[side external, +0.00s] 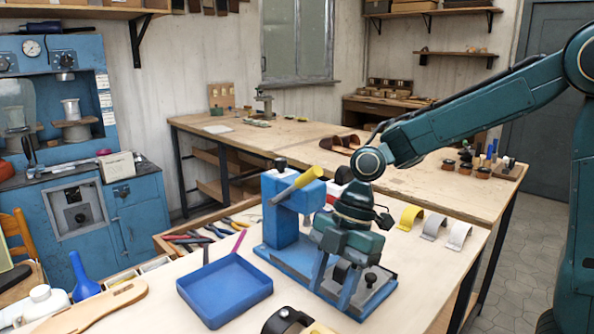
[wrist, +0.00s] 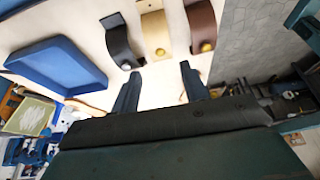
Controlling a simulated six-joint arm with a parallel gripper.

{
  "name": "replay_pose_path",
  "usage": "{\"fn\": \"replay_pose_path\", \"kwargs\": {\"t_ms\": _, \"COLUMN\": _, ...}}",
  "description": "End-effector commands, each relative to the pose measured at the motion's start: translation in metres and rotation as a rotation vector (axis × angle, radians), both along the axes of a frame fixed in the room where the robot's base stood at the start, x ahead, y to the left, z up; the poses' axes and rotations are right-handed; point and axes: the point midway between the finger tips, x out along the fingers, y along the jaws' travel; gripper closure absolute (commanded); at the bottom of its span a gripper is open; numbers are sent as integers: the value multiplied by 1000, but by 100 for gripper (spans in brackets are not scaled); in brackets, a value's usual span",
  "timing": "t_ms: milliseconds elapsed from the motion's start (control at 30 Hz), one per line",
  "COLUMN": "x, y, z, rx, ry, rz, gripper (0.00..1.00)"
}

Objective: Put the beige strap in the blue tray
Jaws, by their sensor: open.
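The beige strap (wrist: 156,32) lies on the pale bench in the wrist view, with an orange-yellow stud, between a black strap (wrist: 121,42) and a brown strap (wrist: 201,27). In the side view only a sliver of the beige strap (side external: 319,328) shows at the bottom edge. The blue tray (side external: 225,287) looks empty on the bench, left of my gripper; it also shows at left in the wrist view (wrist: 57,66). My gripper (side external: 334,285) is open and empty, pointing down. In the wrist view its fingertips (wrist: 160,82) are apart, with the beige strap ahead of them.
A blue press (side external: 285,215) with a yellow handle stands behind my gripper, its base close by. A yellow strap (side external: 410,217), a grey strap (side external: 433,226) and a white strap (side external: 458,234) lie at right. The black strap (side external: 288,321) is at the front. Bench between tray and front is clear.

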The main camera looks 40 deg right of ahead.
Motion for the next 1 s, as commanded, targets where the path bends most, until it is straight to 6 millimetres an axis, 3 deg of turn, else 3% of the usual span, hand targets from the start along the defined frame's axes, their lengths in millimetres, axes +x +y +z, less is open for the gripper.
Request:
{"fn": "replay_pose_path", "kwargs": {"t_ms": 300, "x": 0, "y": -10, "z": 23, "rx": 0, "ry": 0, "rz": 0, "gripper": 55}}
{"fn": "replay_pose_path", "kwargs": {"t_ms": 1000, "x": -2, "y": -11, "z": 26, "rx": -5, "ry": 0, "rz": -21, "gripper": 55}}
